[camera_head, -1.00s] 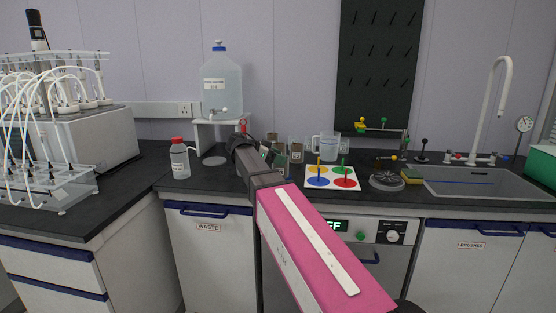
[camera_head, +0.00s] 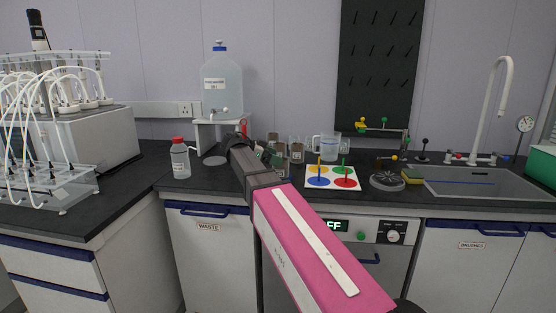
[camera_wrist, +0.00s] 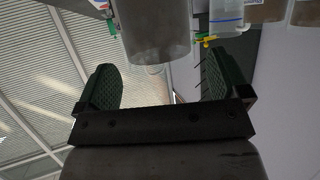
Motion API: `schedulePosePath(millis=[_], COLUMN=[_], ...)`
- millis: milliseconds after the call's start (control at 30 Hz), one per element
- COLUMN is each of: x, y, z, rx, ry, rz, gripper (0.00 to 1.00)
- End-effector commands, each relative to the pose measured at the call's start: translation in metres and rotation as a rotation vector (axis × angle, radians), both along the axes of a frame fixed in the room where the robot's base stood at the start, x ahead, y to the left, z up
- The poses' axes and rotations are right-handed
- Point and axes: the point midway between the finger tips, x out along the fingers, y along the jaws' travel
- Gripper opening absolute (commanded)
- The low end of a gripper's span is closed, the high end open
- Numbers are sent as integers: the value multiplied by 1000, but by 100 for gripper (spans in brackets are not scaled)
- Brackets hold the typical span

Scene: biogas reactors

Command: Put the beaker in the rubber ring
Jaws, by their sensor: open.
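My gripper (camera_wrist: 160,92) is open, with two dark green pads spread apart in the wrist view. A translucent grey beaker (camera_wrist: 155,30) shows beyond the fingertips at the top of that view, apart from both pads. In the head view my gripper (camera_head: 262,152) is low over the counter by a cluster of small vessels, partly hidden by my arm. One brown-filled glass vessel (camera_head: 297,152) stands just right of it. I cannot tell which vessel there is the beaker. A flat dark round piece (camera_head: 214,160) lies under the carboy's tap; I cannot tell whether it is the rubber ring.
A handled jug (camera_head: 327,147) stands behind a white board with coloured discs and pegs (camera_head: 332,178). A red-capped bottle (camera_head: 179,158) stands left of my arm. A large carboy (camera_head: 221,85) sits on a white stand. The sink (camera_head: 480,182) is at right.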

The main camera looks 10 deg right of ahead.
Motion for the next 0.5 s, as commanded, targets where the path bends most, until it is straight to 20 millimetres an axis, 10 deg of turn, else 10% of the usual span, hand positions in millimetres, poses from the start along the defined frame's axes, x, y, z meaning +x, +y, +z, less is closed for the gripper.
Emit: schedulePosePath(millis=[500], x=[-6], y=[84], z=[34], rx=[0], ry=[0], rz=[1], gripper=[94])
